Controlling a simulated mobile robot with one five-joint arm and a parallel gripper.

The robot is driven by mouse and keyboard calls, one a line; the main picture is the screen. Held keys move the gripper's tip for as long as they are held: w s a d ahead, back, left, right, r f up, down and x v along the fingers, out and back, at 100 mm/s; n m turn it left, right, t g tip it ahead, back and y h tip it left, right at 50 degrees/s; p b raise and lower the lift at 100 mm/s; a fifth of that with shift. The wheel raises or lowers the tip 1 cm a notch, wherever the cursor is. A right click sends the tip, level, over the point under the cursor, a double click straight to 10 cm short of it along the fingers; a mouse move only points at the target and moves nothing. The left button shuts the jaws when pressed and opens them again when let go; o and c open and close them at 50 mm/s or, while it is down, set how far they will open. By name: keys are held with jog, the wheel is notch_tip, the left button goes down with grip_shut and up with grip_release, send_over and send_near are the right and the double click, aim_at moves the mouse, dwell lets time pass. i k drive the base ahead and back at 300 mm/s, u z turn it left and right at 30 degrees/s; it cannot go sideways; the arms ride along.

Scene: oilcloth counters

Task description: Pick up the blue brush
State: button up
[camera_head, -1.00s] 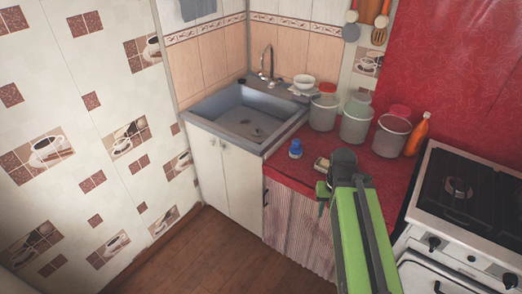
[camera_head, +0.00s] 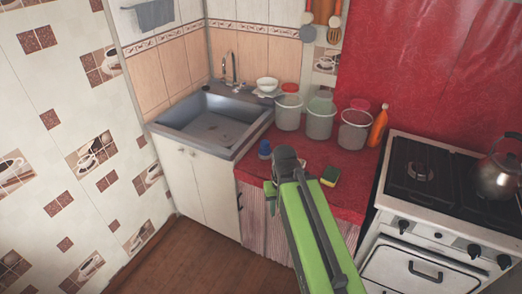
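The blue brush (camera_head: 264,149) is a small blue object standing on the red counter (camera_head: 312,160), just right of the sink. My arm is green with a dark joint and reaches in from the bottom right. Its end, with my gripper (camera_head: 270,190), is just below the brush in the picture, in front of the counter's edge. No contact with the brush shows. The fingers are too small and partly hidden by the arm to tell whether they are open or shut.
A sponge (camera_head: 330,176) lies right of my arm. Several containers, including a clear bucket (camera_head: 355,130), and an orange bottle (camera_head: 378,126) stand behind. The sink (camera_head: 212,120) is left, with a white bowl (camera_head: 267,84) behind it. The stove (camera_head: 425,180) with a kettle (camera_head: 497,172) is right.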

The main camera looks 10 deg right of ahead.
aim_at(264, 151)
jog(key=z, duration=0.25)
jog(key=k, duration=0.45)
jog(key=u, duration=1.05)
jog(key=i, duration=1.1)
jog(key=u, duration=0.35)
jog(key=i, duration=1.25)
jog(key=z, duration=0.55)
